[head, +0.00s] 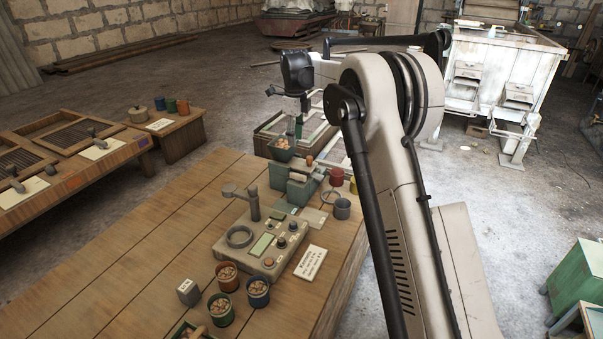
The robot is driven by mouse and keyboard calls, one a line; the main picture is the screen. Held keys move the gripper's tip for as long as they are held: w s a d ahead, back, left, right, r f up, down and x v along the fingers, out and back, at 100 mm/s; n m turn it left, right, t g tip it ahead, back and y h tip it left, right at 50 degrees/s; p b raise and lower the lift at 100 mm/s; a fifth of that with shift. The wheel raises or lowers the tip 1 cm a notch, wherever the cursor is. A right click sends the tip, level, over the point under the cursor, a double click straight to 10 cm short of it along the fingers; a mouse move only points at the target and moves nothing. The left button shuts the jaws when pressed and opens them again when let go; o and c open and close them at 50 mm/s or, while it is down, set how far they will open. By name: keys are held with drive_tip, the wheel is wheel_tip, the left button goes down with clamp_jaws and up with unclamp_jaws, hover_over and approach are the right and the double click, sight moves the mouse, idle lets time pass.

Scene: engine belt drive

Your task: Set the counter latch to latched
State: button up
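A grey-beige counter unit (262,246) sits on the wooden table, with a green display (262,245), small dark knobs (281,243) and a round ring (239,236) on top. A grey post with a side lever (253,203) stands at its back edge. I cannot tell which part is the counter latch or how it is set. My gripper (294,128) points down behind the unit, over a small dark cup with brownish pieces (282,149) by a green fixture (294,182). Its fingertips are too small to show whether they are open, or whether they touch the cup.
Several tubs of brown pieces, including a green one (221,309) and a blue one (258,293), stand near the front. A lettered card (310,263) lies right of the unit. Small red (336,176) and grey (342,208) cups stand behind. The table's left side (130,255) is clear.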

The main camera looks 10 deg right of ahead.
sight(296, 174)
drive_tip(key=shift+m, duration=0.3)
drive_tip(key=f, duration=1)
drive_tip(key=w+f, duration=0.1)
drive_tip(key=f, duration=0.4)
drive_tip(key=shift+d+f, duration=0.1)
drive_tip(key=shift+d, duration=0.1)
clamp_jaws()
